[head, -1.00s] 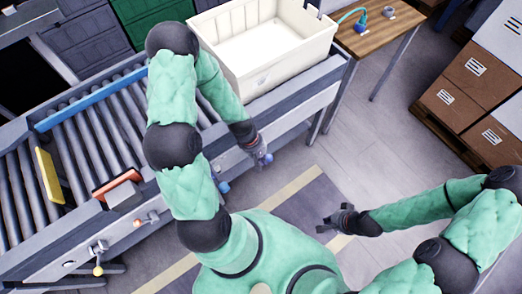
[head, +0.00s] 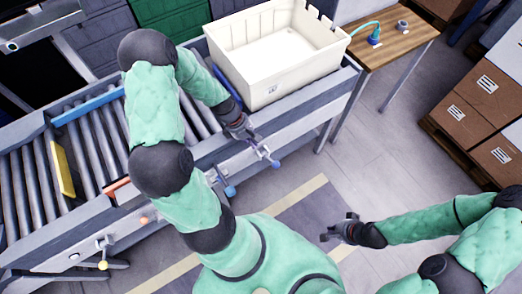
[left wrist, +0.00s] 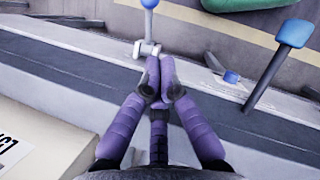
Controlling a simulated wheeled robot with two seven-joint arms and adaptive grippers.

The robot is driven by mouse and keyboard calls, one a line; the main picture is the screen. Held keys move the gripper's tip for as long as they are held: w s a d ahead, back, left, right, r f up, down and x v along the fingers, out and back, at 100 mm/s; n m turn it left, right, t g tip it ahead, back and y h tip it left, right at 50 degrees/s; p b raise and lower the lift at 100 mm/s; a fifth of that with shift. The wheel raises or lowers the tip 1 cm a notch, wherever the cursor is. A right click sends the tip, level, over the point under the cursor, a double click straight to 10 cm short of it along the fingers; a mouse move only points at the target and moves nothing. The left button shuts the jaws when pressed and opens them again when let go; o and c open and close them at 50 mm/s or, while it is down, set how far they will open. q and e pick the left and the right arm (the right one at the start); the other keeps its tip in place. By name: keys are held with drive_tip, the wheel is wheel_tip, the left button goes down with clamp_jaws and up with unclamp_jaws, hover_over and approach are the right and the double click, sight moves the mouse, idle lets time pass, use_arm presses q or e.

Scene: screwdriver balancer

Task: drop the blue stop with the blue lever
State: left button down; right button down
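The blue lever shows a blue ball (head: 275,162) on a bracket at the conveyor's front side; in the left wrist view its ball (left wrist: 149,4) is at the top edge, above a metal bracket (left wrist: 147,48). My left gripper (head: 258,146) is just behind it. Its purple fingers (left wrist: 161,78) are together, tips at or very near the bracket; I cannot tell if they touch. The blue stop (head: 228,86) seems to be the blue strip beside the crate, partly hidden by my left arm. My right gripper (head: 333,229) hangs over the floor, away from the levers, seemingly open.
A cream crate (head: 262,75) stands on the roller conveyor. A second blue-tipped post (left wrist: 292,33) stands near the lever. A yellow stop (head: 62,170) and an orange stop (head: 118,191) are further left. A wooden table (head: 395,45) is at the back right.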

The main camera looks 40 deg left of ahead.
use_arm(q)
drive_tip(key=d+b+x, duration=0.1)
drive_tip(key=b+x, duration=0.3)
drive_tip(key=x, duration=0.9)
drive_tip(key=shift+w+r, duration=0.3)
drive_tip(key=shift+r, duration=0.05)
drive_tip(key=shift+s+d+f, duration=0.3)
drive_tip(key=shift+d+f, duration=0.15)
drive_tip(key=shift+d, duration=0.2)
drive_tip(key=s+d+f+m+t+y+b, duration=0.1)
drive_tip(key=d+f+t+y+b, duration=0.2)
drive_tip(key=f+y+b, duration=0.6)
drive_tip(key=shift+s+d+f+t, duration=0.15)
drive_tip(key=shift+f+t, duration=0.25)
drive_tip(key=shift+f, duration=1.85)
